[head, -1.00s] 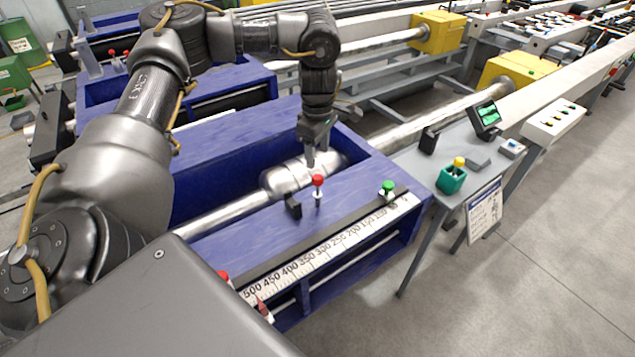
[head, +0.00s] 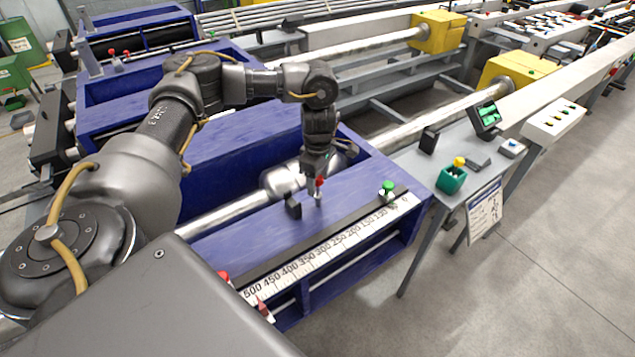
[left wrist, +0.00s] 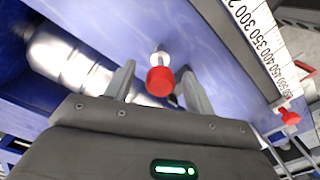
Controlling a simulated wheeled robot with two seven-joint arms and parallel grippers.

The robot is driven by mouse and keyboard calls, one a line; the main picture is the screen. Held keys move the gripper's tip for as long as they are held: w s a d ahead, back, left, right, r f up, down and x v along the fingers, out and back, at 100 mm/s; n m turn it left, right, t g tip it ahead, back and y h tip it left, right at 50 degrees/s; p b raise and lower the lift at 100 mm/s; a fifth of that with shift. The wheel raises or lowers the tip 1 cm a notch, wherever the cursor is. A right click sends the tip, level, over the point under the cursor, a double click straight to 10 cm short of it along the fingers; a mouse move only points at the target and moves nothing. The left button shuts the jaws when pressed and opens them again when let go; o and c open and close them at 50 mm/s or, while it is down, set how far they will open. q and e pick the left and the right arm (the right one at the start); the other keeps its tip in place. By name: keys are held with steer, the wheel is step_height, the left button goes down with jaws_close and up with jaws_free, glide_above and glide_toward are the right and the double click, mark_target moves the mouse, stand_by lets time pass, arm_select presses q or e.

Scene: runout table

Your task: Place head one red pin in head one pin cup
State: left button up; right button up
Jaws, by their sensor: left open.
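The red pin (head: 319,184) stands upright on the blue runout table (head: 350,215), beside a small black block (head: 293,208). In the left wrist view its round red head (left wrist: 160,81) lies between the spread fingers, with a pale base behind it. My left gripper (head: 313,188) is open, pointing down at the pin, with its fingers around the head; I cannot tell whether they touch it. My right gripper is not in view.
A green-topped pin (head: 388,188) stands near the measuring scale (head: 320,258). Another red knob (head: 222,277) is at the near left. The grey stand (head: 430,162) also holds a small screen (head: 487,115) and small boxes. A metal bar runs in the blue trough.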

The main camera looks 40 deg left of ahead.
arm_select(q)
jaws_close()
stand_by(0.3)
